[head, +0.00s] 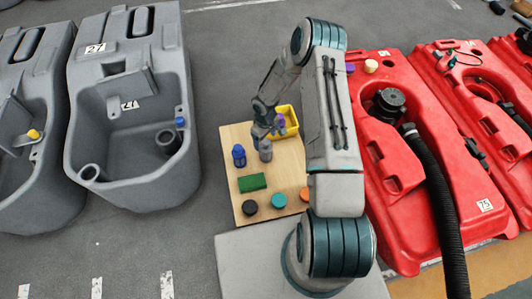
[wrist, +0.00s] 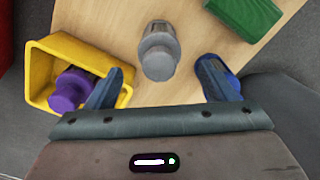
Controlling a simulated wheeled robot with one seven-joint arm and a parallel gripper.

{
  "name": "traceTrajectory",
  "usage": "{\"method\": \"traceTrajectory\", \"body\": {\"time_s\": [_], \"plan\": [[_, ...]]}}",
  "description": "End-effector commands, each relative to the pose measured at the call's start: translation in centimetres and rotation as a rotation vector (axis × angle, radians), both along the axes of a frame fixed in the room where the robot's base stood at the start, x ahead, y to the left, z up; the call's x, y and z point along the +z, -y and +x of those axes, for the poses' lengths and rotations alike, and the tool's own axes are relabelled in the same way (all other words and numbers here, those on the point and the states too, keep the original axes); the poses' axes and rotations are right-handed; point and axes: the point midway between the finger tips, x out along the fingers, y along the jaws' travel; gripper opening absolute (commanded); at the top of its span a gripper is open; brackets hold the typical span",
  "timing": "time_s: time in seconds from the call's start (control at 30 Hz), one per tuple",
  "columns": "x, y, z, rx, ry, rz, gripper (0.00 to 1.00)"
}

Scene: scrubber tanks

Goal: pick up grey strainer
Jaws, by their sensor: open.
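The grey strainer (head: 265,151) stands on the wooden board, between the blue item and the yellow bin. In the wrist view the grey strainer (wrist: 158,52) shows as a stepped grey cylinder, just beyond the space between my fingers. My gripper (wrist: 160,70) is open and empty, with one finger on each side of the strainer's line. In the head view my gripper (head: 263,131) hangs over the board, close to the strainer's top and partly overlapping it. I cannot tell the exact height gap.
A blue item (wrist: 210,62) sits right behind my right finger. A yellow bin (wrist: 40,78) holding a purple item (wrist: 68,92) is by my left finger. A green block (head: 252,183) and black, teal and orange discs lie nearer on the board (head: 233,131). Grey and red tanks flank it.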

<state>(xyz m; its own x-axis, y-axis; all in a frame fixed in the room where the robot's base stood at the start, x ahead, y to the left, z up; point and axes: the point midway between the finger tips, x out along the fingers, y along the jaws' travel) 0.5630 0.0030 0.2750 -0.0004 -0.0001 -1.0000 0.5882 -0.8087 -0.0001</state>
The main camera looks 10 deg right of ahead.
Motion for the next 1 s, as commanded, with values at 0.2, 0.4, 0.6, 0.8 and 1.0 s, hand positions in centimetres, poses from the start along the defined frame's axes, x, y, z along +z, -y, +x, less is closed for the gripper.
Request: {"method": "traceTrajectory", "body": {"time_s": [0.2, 0.4, 0.6, 0.8, 1.0], "plan": [[-1.3, 0.1, -0.1, -0.001, -0.001, 0.001, 0.77], [-4.2, 0.3, -0.3, -0.002, -0.001, 0.001, 0.77], [-5.8, 0.3, -0.2, -0.001, 0.001, 0.0, 0.77], [-5.6, 0.3, -0.3, -0.001, 0.001, 0.0, 0.69], [-5.6, 0.3, -0.3, -0.001, 0.001, 0.001, 0.29]]}}
